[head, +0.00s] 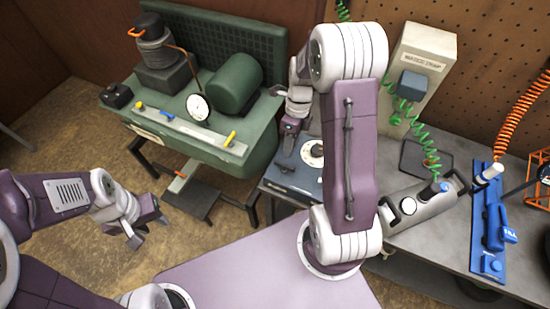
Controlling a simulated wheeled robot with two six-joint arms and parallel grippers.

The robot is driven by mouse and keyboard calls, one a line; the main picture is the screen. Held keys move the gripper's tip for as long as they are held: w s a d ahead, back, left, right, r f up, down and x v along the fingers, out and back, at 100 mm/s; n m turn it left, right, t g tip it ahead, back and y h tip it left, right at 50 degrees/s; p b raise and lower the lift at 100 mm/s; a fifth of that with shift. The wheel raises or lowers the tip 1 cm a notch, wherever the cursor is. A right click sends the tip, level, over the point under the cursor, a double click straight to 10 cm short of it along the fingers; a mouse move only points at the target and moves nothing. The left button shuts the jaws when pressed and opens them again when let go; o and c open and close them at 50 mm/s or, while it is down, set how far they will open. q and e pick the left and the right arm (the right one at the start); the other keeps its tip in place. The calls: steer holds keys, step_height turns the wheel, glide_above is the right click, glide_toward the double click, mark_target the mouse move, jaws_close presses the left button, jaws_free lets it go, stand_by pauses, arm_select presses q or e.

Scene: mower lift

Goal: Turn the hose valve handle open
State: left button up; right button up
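I cannot single out the hose valve handle for sure. A pale wall panel (424,58) at the upper right carries a blue-grey block (412,85), and a green coiled hose (428,145) hangs below it to a grey tool on the bench. My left gripper (148,234) is open and empty over the floor at the left, well away from the panel. My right gripper (289,142) points down beside a blue-grey box with a round dial (287,170); its fingers are too small and dark to judge. My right arm hides part of the area behind it.
A green machine (255,130) with a gauge and yellow levers stands at the left back. The grey bench (440,250) holds a grey tool (415,208) and a blue fixture (488,225). An orange coiled hose (515,112) hangs at the right.

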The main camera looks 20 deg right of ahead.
mark_target(284, 167)
steer(key=f, duration=0.2)
steer(key=s+f, duration=0.1)
steer(key=f, duration=0.2)
steer(key=a+f, duration=0.1)
steer(key=f, duration=0.2)
steer(key=shift+s, duration=0.2)
steer(key=shift+s+f, duration=0.15)
steer(key=shift+f, duration=0.25)
steer(key=shift+a, duration=0.1)
jaws_close()
